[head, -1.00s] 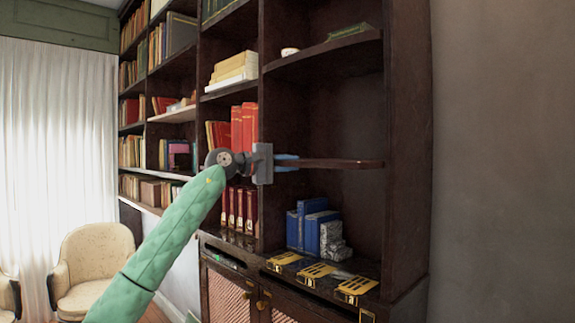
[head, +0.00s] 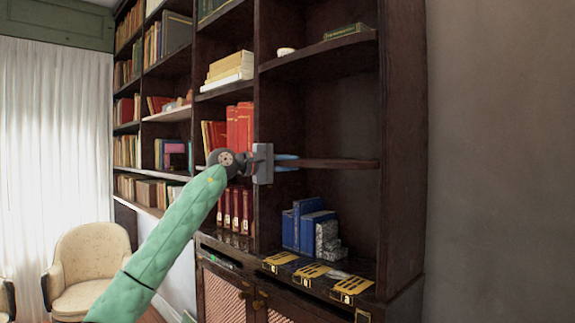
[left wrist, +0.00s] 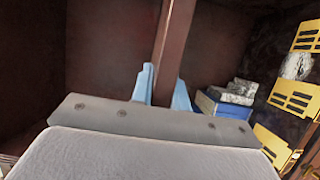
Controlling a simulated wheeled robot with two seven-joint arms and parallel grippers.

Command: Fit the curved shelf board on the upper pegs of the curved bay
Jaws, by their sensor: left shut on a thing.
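The curved shelf board (head: 335,163) is a dark brown, thin board, held roughly level across the middle of the curved bay (head: 345,115). Its right end shows against the bay's right side panel. My left gripper (head: 287,160) is shut on its left part, near the bay's left upright. In the left wrist view the board (left wrist: 176,38) runs away edge-on between the blue fingers (left wrist: 164,90). The upper pegs cannot be made out, so I cannot tell whether the board touches them. My right gripper is not in view.
Above is a fixed shelf (head: 320,58) with a small bowl (head: 285,52) and a green book (head: 348,32). Below stand blue books (head: 303,226) and a grey stone-like block (head: 328,240), with yellow-labelled items (head: 312,271) along the ledge. Red books (head: 240,130) fill the neighbouring bay.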

